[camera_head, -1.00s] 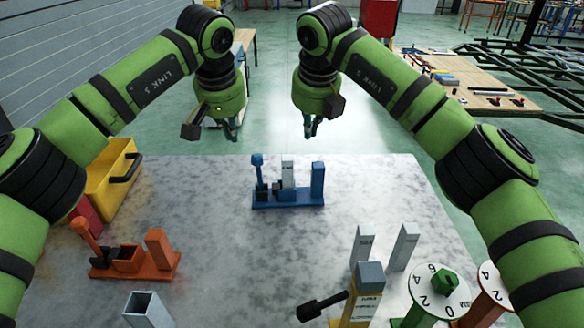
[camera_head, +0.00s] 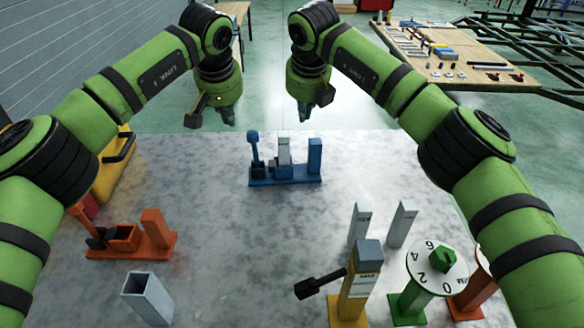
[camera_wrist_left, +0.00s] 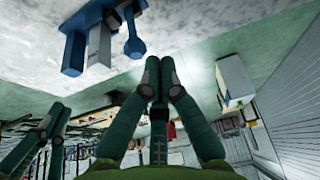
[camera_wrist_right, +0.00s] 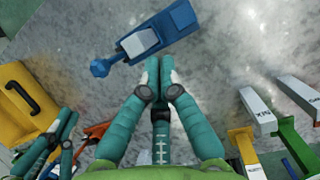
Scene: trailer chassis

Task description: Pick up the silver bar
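Several silver pieces could be the silver bar. A silver bar (camera_head: 283,152) stands upright in the blue fixture (camera_head: 290,181) at the table's far middle. Two more silver bars (camera_head: 360,224) (camera_head: 403,224) stand at the right, behind the yellow stand (camera_head: 357,285); their lower ends are partly hidden. My left gripper (camera_head: 228,118) and my right gripper (camera_head: 304,117) hang beyond the table's far edge, apart from all of these. In the wrist views, the fingers of the left (camera_wrist_left: 161,66) and of the right (camera_wrist_right: 159,64) are together and empty.
An orange fixture (camera_head: 138,248) and a hollow grey square tube (camera_head: 148,297) stand at the left. A yellow toolbox (camera_head: 112,178) is at the left edge. A green-based dial (camera_head: 437,268) is at the right. The table's middle (camera_head: 250,240) is clear.

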